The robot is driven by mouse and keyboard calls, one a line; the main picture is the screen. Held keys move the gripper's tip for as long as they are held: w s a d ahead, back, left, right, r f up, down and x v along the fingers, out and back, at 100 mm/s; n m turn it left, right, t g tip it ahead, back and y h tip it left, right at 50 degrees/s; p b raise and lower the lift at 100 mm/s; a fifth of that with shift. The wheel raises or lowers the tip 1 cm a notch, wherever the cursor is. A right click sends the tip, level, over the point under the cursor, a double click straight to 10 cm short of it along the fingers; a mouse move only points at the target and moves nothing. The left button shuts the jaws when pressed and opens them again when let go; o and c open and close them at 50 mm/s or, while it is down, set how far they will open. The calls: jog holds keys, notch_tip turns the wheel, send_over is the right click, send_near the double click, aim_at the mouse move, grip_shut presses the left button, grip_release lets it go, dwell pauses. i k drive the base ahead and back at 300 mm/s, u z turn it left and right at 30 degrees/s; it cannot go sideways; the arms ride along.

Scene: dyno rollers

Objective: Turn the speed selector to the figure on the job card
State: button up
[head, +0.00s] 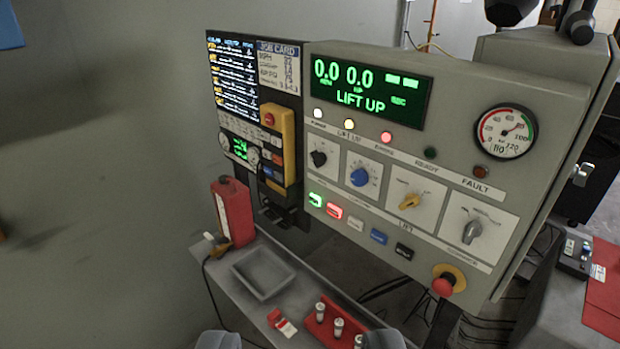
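The grey control panel (450,95) faces me at an angle, with a row of dials on white plates. From left they are a black knob (319,158), a blue knob (360,177), a yellow knob (409,201) and a grey knob (472,231). Their labels are too small to tell which is the speed selector. The job card (279,66) is left of the panel; its figures are too blurred to read surely. My gripper (302,340) shows as two grey fingertips, wide apart and empty, at the bottom edge, below the panel and clear of the knobs.
The green display (366,92) reads 0.0, 0.0 and LIFT UP. Lit buttons (334,211) and a red stop button (443,287) sit low on the panel. A red bottle (233,212), a grey tray (263,272) and a red rack (320,325) stand on the shelf below.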

aim_at(319, 159)
jog(key=z, duration=0.05)
jog(key=k, duration=1)
jog(key=u, duration=0.4)
jog(key=i, duration=2.1)
jog(key=z, duration=0.7)
